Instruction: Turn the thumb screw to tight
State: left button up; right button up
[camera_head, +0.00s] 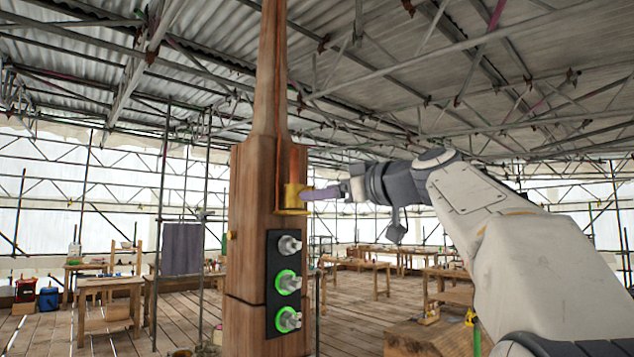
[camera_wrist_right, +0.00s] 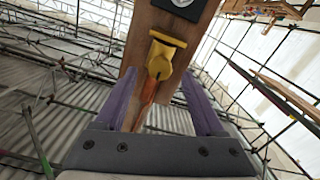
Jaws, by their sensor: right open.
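The wooden spire (camera_head: 258,190) stands upright in the middle of the head view. A brass-yellow fitting (camera_head: 293,198) sits on its right side, at the foot of a copper strip. In the right wrist view a rounded yellow piece (camera_wrist_right: 158,68), seemingly the thumb screw, projects from this fitting. My right gripper (camera_head: 308,193) reaches in from the right at the fitting's height. In the wrist view its purple fingers (camera_wrist_right: 160,82) are apart, one on each side of the yellow piece, with gaps visible. Contact cannot be made out. My left gripper is out of view.
A black panel (camera_head: 283,256) below the fitting carries three pale knobs; the lower two have lit green rings, the top one none. Workbenches (camera_head: 110,285) stand behind on the plank floor. Scaffold poles and roof trusses surround the place.

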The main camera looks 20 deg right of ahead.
jog(key=shift+p+x, duration=0.3)
jog(key=shift+x, duration=0.8)
grip_shut()
